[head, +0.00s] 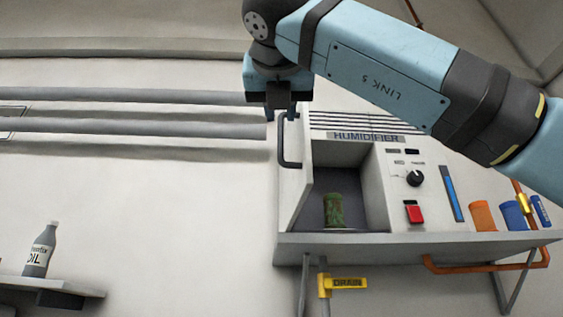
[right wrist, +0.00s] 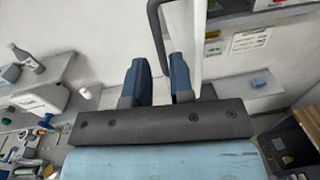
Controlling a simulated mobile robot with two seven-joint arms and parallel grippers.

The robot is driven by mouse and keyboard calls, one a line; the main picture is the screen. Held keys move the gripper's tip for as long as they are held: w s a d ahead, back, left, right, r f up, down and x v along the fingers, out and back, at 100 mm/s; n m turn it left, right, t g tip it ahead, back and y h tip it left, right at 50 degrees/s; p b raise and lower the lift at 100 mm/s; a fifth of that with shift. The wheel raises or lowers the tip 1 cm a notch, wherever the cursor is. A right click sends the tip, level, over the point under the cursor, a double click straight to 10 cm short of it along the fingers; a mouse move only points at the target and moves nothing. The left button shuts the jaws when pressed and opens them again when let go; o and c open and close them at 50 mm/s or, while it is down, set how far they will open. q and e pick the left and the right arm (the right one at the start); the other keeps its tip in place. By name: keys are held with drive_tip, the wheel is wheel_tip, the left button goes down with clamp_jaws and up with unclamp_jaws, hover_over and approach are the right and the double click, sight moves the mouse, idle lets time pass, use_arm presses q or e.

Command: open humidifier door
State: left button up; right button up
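The humidifier (head: 400,216) is a pale cabinet on the wall, labelled HUMIDIFIER. Its door (head: 292,190) stands open, swung out at the left side, and the compartment shows. A dark curved door handle (head: 282,150) is on the door's outer face. My right gripper (head: 281,112) is at the handle's upper end. In the right wrist view its two blue fingers are apart, with the handle (right wrist: 154,30) reaching between them and the white door (right wrist: 201,40) beside the right finger. I see no clear grip on the handle. My left gripper is not in view.
A green mottled can (head: 333,211) stands inside the compartment. A dial (head: 414,178) and red switch (head: 414,213) are on the panel. Orange (head: 483,217) and blue (head: 513,216) containers stand at right. A yellow DRAIN handle (head: 345,283) is below. An oil bottle (head: 40,250) stands on the left shelf.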

use_arm(q)
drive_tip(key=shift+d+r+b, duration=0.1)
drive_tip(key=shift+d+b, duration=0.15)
drive_tip(key=shift+b, duration=0.05)
use_arm(e)
drive_tip(key=s, duration=0.7)
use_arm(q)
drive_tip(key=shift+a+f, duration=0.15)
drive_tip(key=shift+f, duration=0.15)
use_arm(e)
drive_tip(key=shift+d, duration=0.1)
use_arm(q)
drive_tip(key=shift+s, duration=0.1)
